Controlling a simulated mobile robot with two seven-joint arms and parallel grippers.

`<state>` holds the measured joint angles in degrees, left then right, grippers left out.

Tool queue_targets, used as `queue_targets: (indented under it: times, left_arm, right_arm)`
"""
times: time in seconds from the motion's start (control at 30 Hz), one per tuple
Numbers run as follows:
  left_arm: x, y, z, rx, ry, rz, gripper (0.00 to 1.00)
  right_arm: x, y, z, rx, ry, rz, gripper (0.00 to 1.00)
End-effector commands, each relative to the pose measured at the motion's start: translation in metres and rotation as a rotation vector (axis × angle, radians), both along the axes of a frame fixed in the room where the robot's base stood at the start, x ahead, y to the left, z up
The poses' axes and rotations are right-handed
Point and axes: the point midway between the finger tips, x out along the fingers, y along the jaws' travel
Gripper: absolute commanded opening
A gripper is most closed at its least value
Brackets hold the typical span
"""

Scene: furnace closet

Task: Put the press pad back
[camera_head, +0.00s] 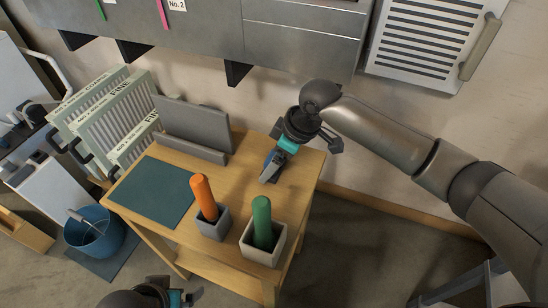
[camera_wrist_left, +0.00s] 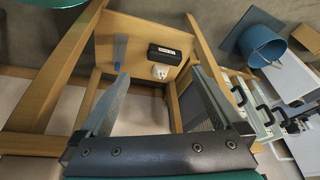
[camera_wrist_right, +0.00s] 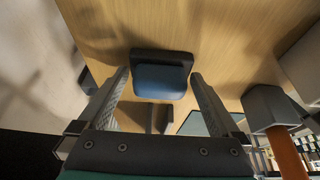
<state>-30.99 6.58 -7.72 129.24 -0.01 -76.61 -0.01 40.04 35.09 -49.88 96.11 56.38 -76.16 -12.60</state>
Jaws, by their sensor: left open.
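A dark block with a blue face (camera_wrist_right: 160,80), which seems to be the press pad, is at the wooden tabletop. My right gripper (camera_head: 270,172) points down over the table's right part, and its fingers also show in the right wrist view (camera_wrist_right: 163,90). They stand wide apart, with the block beyond and between the tips; I see no grip on it. In the head view the gripper largely hides the block. My left gripper (camera_wrist_left: 162,95) is open and empty, low in front of the table, facing its lower shelf (camera_wrist_left: 125,30). Only its wrist shows in the head view.
On the table are a teal mat (camera_head: 153,192), a grey slotted stand (camera_head: 195,130), an orange handle (camera_head: 203,195) in a grey cup and a green handle (camera_head: 262,220) in a pale cup. A labelled black box (camera_wrist_left: 165,54) is on the shelf. A blue bucket (camera_head: 95,235) stands left.

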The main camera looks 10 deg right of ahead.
Motion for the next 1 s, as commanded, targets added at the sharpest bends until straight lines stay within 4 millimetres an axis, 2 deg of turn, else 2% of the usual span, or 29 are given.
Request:
queue_targets:
  times: [0.3, 0.37, 0.67, 1.0]
  left_arm:
    - [0.000, 0.000, -0.001, 0.000, 0.000, 0.000, 1.00]
    - [0.001, -0.001, 0.005, -0.002, -0.005, -0.001, 1.00]
    - [-0.004, 0.000, -0.031, 0.006, 0.051, -0.002, 1.00]
    - [-0.020, 0.003, -0.071, 0.015, 0.110, -0.004, 1.00]
  right_arm:
    - [0.000, 0.000, 0.003, 0.001, -0.002, 0.001, 1.00]
    - [-0.001, -0.001, 0.007, 0.001, -0.001, 0.000, 1.00]
    - [-0.007, -0.012, 0.038, 0.000, -0.002, 0.001, 1.00]
    - [-0.016, -0.025, 0.077, 0.001, 0.000, -0.001, 1.00]
